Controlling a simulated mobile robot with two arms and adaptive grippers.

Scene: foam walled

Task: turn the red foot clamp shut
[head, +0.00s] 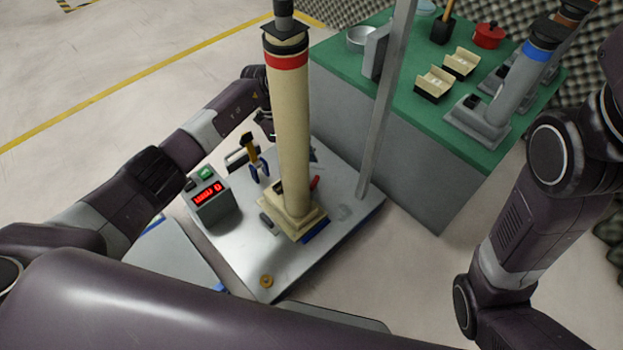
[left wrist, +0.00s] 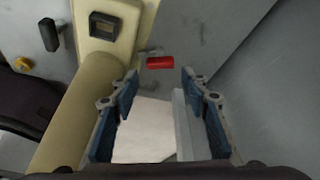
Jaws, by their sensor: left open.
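The red foot clamp (head: 315,182) is a small red lever on the metal plate, beside the foot of a tall beige column (head: 291,130). In the left wrist view the red clamp (left wrist: 160,62) lies crosswise just beyond the fingertips, in line with the gap between them. My left gripper (left wrist: 160,82) is open with nothing between its blue pads, apart from the clamp. In the head view it is mostly hidden behind the column. My right arm stands at the right; its gripper is out of view.
The column foot (left wrist: 104,25) bounds the gripper's left side. A grey upright post (head: 385,105) stands on the right. The metal plate (head: 238,245) also carries a display box (head: 209,200), a grey lever (head: 268,223) and a yellow ring (head: 266,281). A green-topped bench (head: 400,115) stands behind.

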